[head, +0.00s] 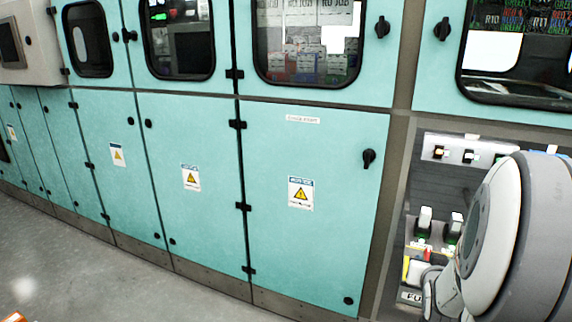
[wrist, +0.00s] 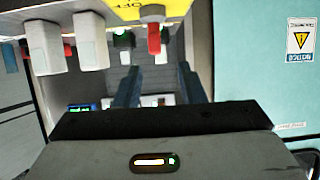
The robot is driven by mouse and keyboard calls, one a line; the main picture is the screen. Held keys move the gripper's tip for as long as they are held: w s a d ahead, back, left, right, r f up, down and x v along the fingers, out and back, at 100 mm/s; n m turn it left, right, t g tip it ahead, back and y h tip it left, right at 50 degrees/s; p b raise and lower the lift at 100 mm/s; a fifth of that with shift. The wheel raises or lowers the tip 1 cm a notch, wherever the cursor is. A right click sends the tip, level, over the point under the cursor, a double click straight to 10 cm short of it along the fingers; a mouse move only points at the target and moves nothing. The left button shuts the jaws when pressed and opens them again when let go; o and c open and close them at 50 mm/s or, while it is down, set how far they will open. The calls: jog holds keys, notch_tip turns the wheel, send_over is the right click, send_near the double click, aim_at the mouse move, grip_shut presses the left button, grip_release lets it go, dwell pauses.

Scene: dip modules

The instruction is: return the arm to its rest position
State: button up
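My arm's rounded grey-white link (head: 490,240) fills the right side of the head view, in front of an open cabinet bay (head: 440,180). My gripper (wrist: 158,78) shows in the wrist view with its two dark blue fingers apart and nothing seen between them. It points into the bay. A red switch lever (wrist: 154,40) on a yellow plate (wrist: 125,10) shows beyond the fingertips; I cannot tell whether they are apart or touching. Two white switch levers (wrist: 66,45) are left of the fingers. In the head view my arm hides part of the bay, and the fingers cannot be made out.
Closed teal cabinet doors (head: 318,200) with black handles line the wall to the left. A row of small switches (head: 468,155) is at the bay's top, and white levers (head: 424,220) stand lower. The grey floor (head: 60,260) at the lower left is mostly clear.

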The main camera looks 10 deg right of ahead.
jog(key=a+r+n+g+y+p, duration=0.2)
jog(key=a+r+p, duration=0.5)
jog(key=a+r, duration=0.1)
jog(key=s+a+r+n+g+y+p, duration=0.2)
jog(key=s+a+r+p, duration=0.4)
jog(key=a, duration=0.3)
jog(key=s+a+r+n+g+y+p, duration=0.2)
jog(key=s+a+r+g+p, duration=0.2)
jog(key=s+a+r+p, duration=0.3)
notch_tip(320, 180, up, 2)
jog(key=shift+s+a+r+g+y+p, duration=0.1)
jog(key=shift+s+a+g+y+p, duration=0.25)
jog(key=shift+a, duration=0.9)
